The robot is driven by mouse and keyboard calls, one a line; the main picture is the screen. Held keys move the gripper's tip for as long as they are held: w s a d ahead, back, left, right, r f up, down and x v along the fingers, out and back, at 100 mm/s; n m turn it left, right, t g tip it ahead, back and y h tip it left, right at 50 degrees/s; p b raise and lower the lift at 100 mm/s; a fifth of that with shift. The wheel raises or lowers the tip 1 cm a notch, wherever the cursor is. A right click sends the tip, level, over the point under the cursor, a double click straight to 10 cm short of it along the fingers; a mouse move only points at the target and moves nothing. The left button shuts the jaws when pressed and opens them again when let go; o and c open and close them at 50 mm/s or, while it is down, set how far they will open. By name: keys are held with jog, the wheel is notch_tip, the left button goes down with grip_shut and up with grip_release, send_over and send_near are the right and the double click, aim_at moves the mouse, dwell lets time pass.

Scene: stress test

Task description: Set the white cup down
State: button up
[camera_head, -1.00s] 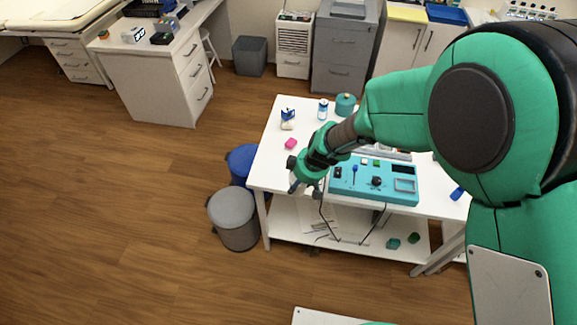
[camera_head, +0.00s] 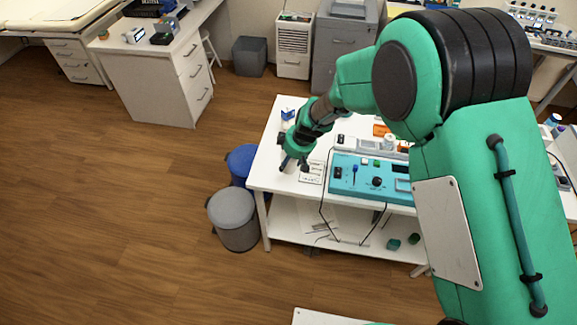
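My gripper (camera_head: 294,165) is low over the left front part of the white table (camera_head: 268,178), pointing down. Its dark fingers look spread apart. A small pale patch shows between them, but I cannot tell whether it is the white cup or the white tabletop behind. I cannot clearly make out the white cup anywhere else. Whether the fingertips touch the table is too small to tell.
A teal control panel (camera_head: 347,189) with cables stands right of my gripper, with a small pale plate (camera_head: 312,172) between them. A blue and white item (camera_head: 288,114) is behind. A grey bin (camera_head: 233,218) and blue bin (camera_head: 241,163) stand left of the table.

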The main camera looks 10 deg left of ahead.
aim_at(288, 166)
jog(key=shift+f, duration=0.1)
jog(key=shift+f+b, duration=0.45)
jog(key=shift+f, duration=1.15)
jog(key=shift+f, duration=0.15)
jog(key=o, duration=0.8)
jog(key=shift+d+r, duration=0.15)
jog(key=shift+r, duration=0.5)
jog(key=p+v, duration=0.2)
jog(key=v, duration=0.9)
